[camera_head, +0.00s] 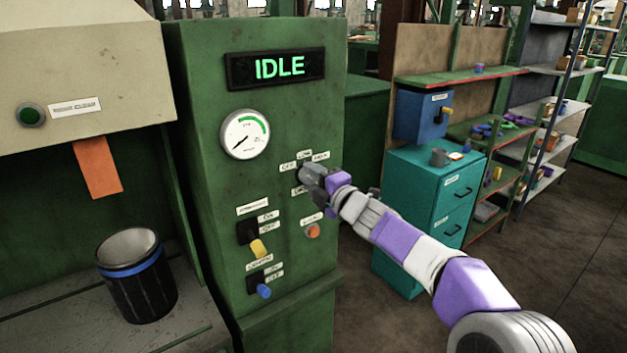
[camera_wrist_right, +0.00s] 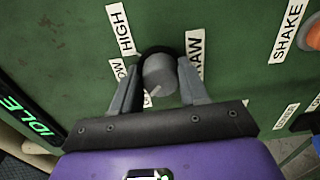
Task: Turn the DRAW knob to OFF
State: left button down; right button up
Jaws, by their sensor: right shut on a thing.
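The DRAW knob (camera_wrist_right: 160,73) is a round grey knob on a dark base on the green panel. In the right wrist view my right gripper (camera_wrist_right: 158,80) has one finger on each side of it and is shut on it. In the head view my right gripper (camera_head: 310,174) covers the knob. The HIGH label (camera_wrist_right: 121,30) and a partly covered LOW label (camera_wrist_right: 119,71) lie left of the knob in the wrist view, the DRAW label (camera_wrist_right: 195,60) right. A small white mark shows at the knob's lower side; which setting it points to, I cannot tell. My left gripper is not in view.
The panel's display (camera_head: 277,69) reads IDLE above a round gauge (camera_head: 245,134). Below the knob are an orange button (camera_head: 313,231) and switches with yellow (camera_head: 258,249) and blue (camera_head: 264,291) levers. A dark bin (camera_head: 137,285) stands at left.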

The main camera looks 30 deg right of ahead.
jog(key=o, duration=1.1)
jog(key=shift+c, duration=0.2)
jog(key=shift+s, duration=0.1)
jog(key=s, duration=0.7)
jog(key=shift+s+d+p, duration=0.2)
jog(key=shift+d+p, duration=0.1)
